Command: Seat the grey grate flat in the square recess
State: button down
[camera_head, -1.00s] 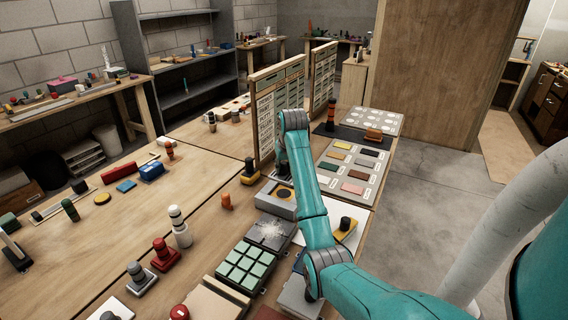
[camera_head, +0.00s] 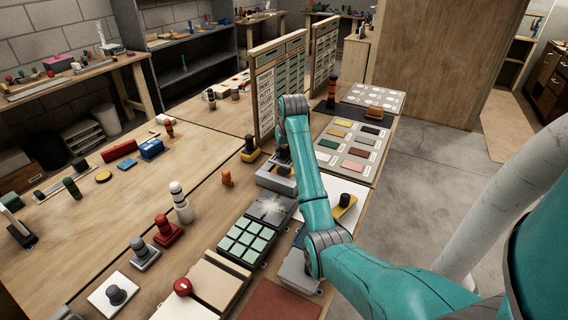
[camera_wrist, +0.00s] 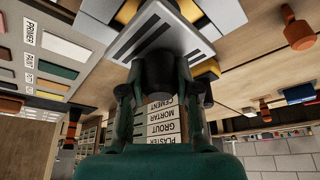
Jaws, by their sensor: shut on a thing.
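My gripper (camera_wrist: 160,88) is shut on the dark round knob (camera_wrist: 160,70) of the grey grate. The grate (camera_wrist: 150,36), a slotted plate, fills the top middle of the wrist view. It overlaps a light grey block (camera_wrist: 222,14) and looks turned relative to it. In the head view my gripper (camera_head: 284,160) is over the far part of the grey block (camera_head: 268,181). The square recess is mostly hidden by the grate and arm. I cannot tell whether the grate touches the block.
A yellow-based piece (camera_head: 250,155) stands left of the block, and another (camera_head: 344,206) lies to its right. The upright label board (camera_head: 277,92) is close behind. A green-tiled box (camera_head: 242,241) is in front. The tile sample board (camera_head: 350,150) lies to the right.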

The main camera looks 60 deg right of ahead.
aim_at(284, 159)
jog(key=shift+f, duration=0.2)
jog(key=shift+f, duration=1.45)
jog(key=shift+f, duration=0.45)
dwell(0.6)
jog(key=shift+s+f, duration=0.1)
jog(key=shift+f, duration=0.7)
dwell(0.5)
jog(key=c, duration=0.7)
grip_release()
jog(key=shift+c, duration=0.2)
jog(key=shift+a, duration=0.1)
